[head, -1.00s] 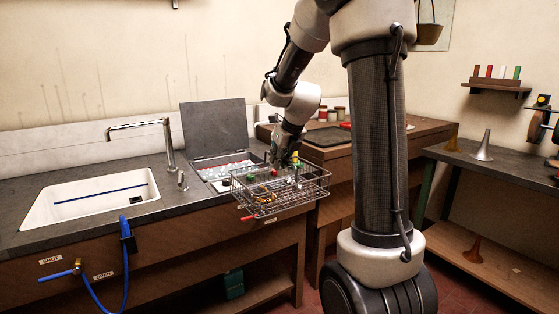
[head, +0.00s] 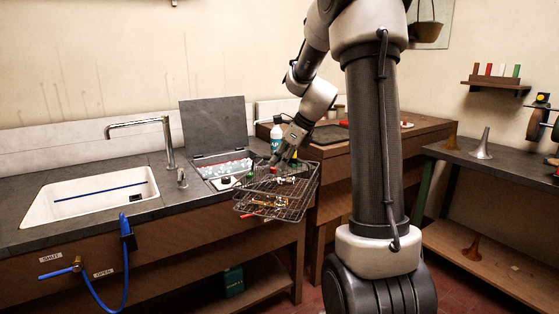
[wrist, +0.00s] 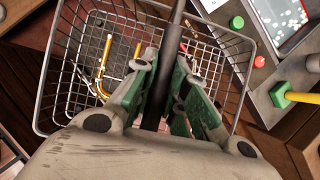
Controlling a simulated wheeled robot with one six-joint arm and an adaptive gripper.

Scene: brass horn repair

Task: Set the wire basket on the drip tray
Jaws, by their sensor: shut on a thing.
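The wire basket (head: 300,203) hangs in front of the counter edge in the head view, tilted, with brass pieces and small coloured-capped items inside. My gripper (head: 279,163) is above it. In the wrist view my gripper (wrist: 172,105) is closed around a dark bar that runs over the basket (wrist: 243,75), apparently its handle; the fingers hide part of the grip. A curved brass tube (wrist: 102,70) lies in the basket. A dark flat tray (head: 328,135), apparently the drip tray, lies on the wooden bench behind, partly hidden by my arm.
A cleaner with a raised lid (head: 213,125) is set in the counter left of the basket. A white bottle (head: 277,138) stands behind my gripper. A sink (head: 90,196) with a tap is at left. The right-hand bench (head: 500,165) carries horn bells.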

